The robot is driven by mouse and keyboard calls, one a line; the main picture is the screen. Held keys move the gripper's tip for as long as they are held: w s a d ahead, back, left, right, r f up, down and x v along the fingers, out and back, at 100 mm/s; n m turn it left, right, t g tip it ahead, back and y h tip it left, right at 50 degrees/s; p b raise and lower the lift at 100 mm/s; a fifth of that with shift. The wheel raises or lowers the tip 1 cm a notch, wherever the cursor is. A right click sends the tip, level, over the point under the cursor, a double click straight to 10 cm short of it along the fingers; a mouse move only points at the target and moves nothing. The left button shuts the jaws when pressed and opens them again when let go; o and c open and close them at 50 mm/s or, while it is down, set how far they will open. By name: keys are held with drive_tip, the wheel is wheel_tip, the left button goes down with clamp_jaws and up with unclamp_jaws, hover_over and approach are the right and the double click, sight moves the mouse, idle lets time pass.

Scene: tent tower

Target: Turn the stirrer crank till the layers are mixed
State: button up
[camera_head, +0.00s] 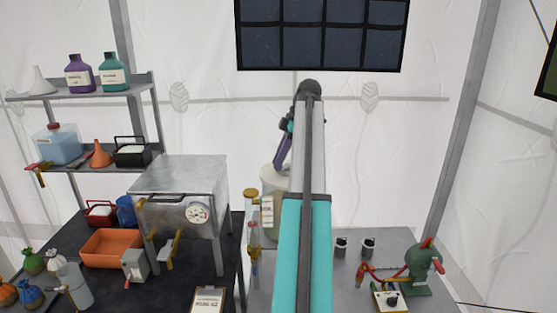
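I cannot make out a stirrer crank for certain. A slim upright glass tube (254,236) with brass-coloured fittings stands just left of my arm, and layers inside it cannot be told at this size. A pale round vessel (273,183) stands behind it, partly hidden by my arm. At the right is a green device (419,268) with red parts. My teal and grey arm runs up the middle of the view, with a purple part bending down behind it. My gripper does not show clearly.
A metal oven-like box (181,205) with a dial stands on the dark left table. An orange tray (109,247) and a clipboard (208,300) lie near it.

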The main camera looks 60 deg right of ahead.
drive_tip(key=o, duration=0.4)
drive_tip(key=shift+d, duration=0.1)
